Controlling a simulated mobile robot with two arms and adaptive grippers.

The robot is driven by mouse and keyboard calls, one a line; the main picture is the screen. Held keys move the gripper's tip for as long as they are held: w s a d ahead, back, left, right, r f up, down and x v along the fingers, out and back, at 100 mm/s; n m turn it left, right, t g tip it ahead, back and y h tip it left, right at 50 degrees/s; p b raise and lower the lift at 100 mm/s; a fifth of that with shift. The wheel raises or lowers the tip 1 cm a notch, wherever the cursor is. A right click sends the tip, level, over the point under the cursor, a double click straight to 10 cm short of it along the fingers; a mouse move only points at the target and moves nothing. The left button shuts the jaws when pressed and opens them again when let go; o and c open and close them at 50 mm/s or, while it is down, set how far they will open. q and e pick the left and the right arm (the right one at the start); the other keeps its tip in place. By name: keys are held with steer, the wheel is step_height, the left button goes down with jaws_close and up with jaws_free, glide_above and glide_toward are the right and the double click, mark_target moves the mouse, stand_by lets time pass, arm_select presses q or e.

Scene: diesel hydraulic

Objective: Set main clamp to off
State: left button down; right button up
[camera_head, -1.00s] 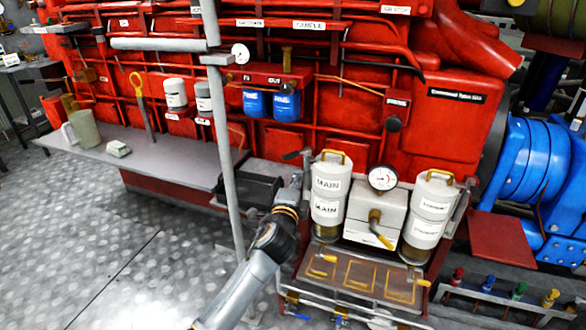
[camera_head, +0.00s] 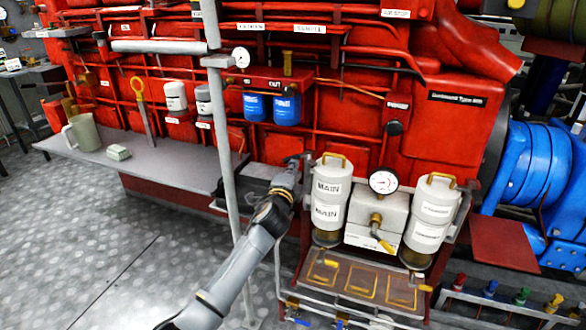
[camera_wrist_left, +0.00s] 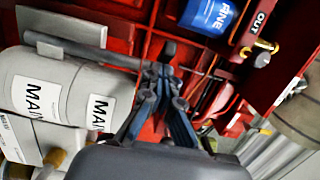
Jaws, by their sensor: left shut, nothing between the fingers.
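The white MAIN canister (camera_head: 331,190) stands upright, with a brass handle on its lid. It also shows at the left of the left wrist view (camera_wrist_left: 70,90). A grey clamp bar (camera_wrist_left: 85,52) runs beside the canister and ends in a dark knob near my fingertips. In the head view, the clamp (camera_head: 304,157) is small and partly hidden by my gripper. My left gripper (camera_head: 291,168) is at the clamp's left end, and its closed fingers show in the left wrist view (camera_wrist_left: 158,72). It holds nothing. I cannot tell whether it touches the knob. My right gripper is out of view.
A second white canister (camera_head: 433,222) and a pressure gauge (camera_head: 383,182) stand to the right. Blue filters (camera_head: 270,107) hang above on the red engine. A grey vertical post (camera_head: 226,170) stands left of my arm. The floor at left is clear.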

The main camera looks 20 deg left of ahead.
mark_target(284, 162)
arm_select(q)
steer(key=shift+a, duration=0.15)
steer(key=shift+w+a+p, duration=0.35)
steer(key=shift+a+p, duration=0.05)
steer(key=shift+a, duration=0.45)
steer(key=shift+w+a, duration=0.3)
steer(key=shift+a, duration=0.3)
steer(key=w+a, duration=0.3)
steer(key=shift+w, duration=0.3)
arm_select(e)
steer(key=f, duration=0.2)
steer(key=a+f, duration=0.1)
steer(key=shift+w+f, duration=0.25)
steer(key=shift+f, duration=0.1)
arm_select(q)
steer(key=shift+r, duration=0.1)
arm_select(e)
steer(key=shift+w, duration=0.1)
